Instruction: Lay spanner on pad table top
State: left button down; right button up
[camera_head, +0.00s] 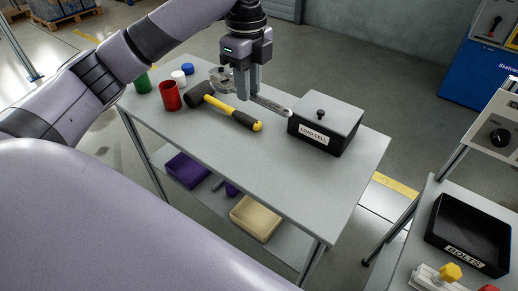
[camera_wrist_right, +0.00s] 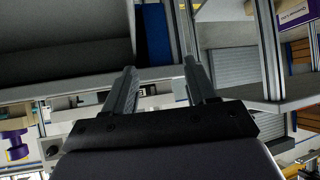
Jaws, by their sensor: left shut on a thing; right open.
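My left gripper (camera_head: 246,92) points down over the far side of a grey table top (camera_head: 225,155). It is shut on a silver spanner (camera_head: 272,105). The spanner's free end reaches right, close to the black load cell box (camera_head: 322,130); the part between the fingers is hidden. I cannot tell whether the spanner touches the table or hangs just above it. My right gripper (camera_wrist_right: 160,85) is open and empty in the right wrist view; it does not show in the head view.
A yellow and black hammer (camera_head: 225,107) lies left of the spanner. Red (camera_head: 169,96) and green (camera_head: 142,82) cups stand at the left end. The table's near right part is clear. A black bolts tray (camera_head: 468,235) is on another bench at right.

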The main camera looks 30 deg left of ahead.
pick_arm(q)
send_near(250, 161)
jog(key=shift+f+b, duration=0.55)
jog(key=shift+f, duration=2.65)
jog(key=shift+f, duration=0.1)
jog(key=c, duration=1)
grip_release()
jog(key=shift+o, duration=0.2)
notch_tip(250, 161, up, 12)
